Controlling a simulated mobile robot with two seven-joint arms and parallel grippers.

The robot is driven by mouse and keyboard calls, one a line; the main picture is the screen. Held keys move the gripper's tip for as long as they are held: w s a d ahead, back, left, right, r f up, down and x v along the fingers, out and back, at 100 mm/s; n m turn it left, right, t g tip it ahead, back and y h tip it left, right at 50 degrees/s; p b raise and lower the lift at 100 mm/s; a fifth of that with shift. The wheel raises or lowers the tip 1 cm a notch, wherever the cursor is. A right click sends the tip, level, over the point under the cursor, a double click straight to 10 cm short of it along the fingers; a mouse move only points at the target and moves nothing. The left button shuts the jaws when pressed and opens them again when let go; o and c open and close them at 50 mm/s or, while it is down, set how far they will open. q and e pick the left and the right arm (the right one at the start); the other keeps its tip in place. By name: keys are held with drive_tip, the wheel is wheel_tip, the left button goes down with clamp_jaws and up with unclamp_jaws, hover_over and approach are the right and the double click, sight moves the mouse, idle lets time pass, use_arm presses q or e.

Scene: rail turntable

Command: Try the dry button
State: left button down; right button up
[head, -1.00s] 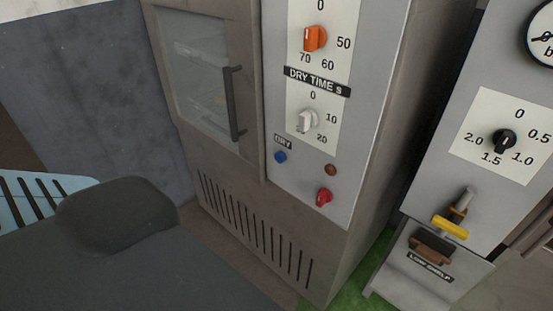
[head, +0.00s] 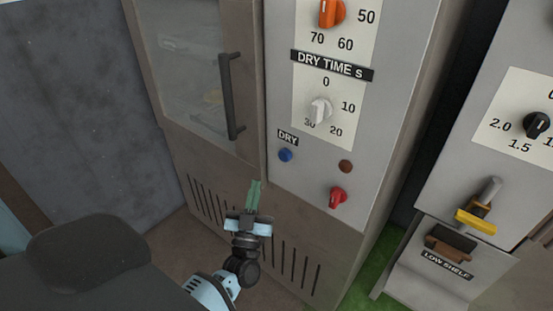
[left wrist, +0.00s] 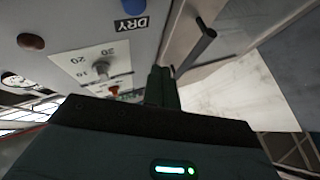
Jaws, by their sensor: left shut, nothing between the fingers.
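The blue dry button (head: 285,155) sits under the DRY label (head: 287,138) on the grey control panel of the cabinet. It also shows in the left wrist view (left wrist: 131,9) near the top edge. My left gripper (head: 254,190) is shut and empty, its green fingers pointing up, below and to the left of the button and apart from it in the head view. In the left wrist view its fingers (left wrist: 160,85) are together in front of the panel. My right gripper is not in view.
The panel also carries a white dry time dial (head: 320,110), an orange dial (head: 331,12), a dark red lamp (head: 345,166) and a red knob (head: 337,196). A glass door with a dark handle (head: 231,97) is left of the panel. Another machine with a yellow-ended lever (head: 476,221) stands at right.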

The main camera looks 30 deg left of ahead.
sight(284, 156)
use_arm(q)
drive_tip(key=shift+w+a+r+n+y, duration=0.15)
drive_tip(key=shift+a+r+n+y, duration=0.25)
drive_tip(key=shift+y, duration=0.3)
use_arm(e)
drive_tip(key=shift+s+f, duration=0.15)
